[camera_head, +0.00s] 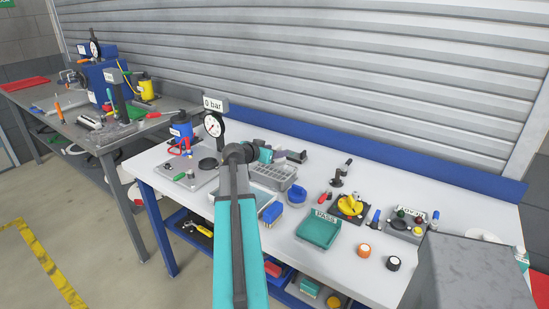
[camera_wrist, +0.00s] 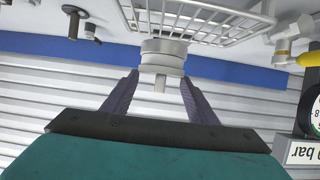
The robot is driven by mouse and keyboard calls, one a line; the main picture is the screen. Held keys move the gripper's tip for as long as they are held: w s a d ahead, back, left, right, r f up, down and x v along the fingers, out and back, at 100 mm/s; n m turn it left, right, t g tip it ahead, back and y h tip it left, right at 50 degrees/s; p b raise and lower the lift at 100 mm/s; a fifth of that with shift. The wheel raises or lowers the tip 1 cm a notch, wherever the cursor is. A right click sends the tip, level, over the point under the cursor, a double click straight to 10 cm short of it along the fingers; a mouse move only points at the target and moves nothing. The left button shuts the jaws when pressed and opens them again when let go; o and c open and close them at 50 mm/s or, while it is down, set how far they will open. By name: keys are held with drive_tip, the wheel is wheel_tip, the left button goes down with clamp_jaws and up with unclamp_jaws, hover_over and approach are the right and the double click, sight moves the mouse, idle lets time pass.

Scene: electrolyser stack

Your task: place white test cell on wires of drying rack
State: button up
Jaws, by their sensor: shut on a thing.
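The white test cell (camera_wrist: 162,57) is a pale, stepped round body between my gripper's dark fingers (camera_wrist: 160,88) in the wrist view. My gripper (camera_head: 293,156) is shut on it. The drying rack's wires (camera_wrist: 222,14) show at the top of that upside-down view, close to the cell and partly overlapped by it. I cannot tell whether cell and wires touch. In the head view my gripper is above the table's back part, beside a grey slotted rack or basket (camera_head: 273,175). The cell is too small and hidden there to make out clearly.
A blue back edge (camera_head: 410,165) bounds the table.

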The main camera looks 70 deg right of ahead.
drive_tip(key=shift+f+p, duration=0.5)
drive_tip(key=shift+f, duration=0.95)
drive_tip(key=shift+f, duration=0.15)
drive_tip(key=o, duration=1.4)
drive_tip(key=shift+c, duration=0.2)
drive_tip(key=shift+a, duration=0.1)
drive_tip(key=b+v, duration=0.3)
drive_tip(key=v, duration=0.9)
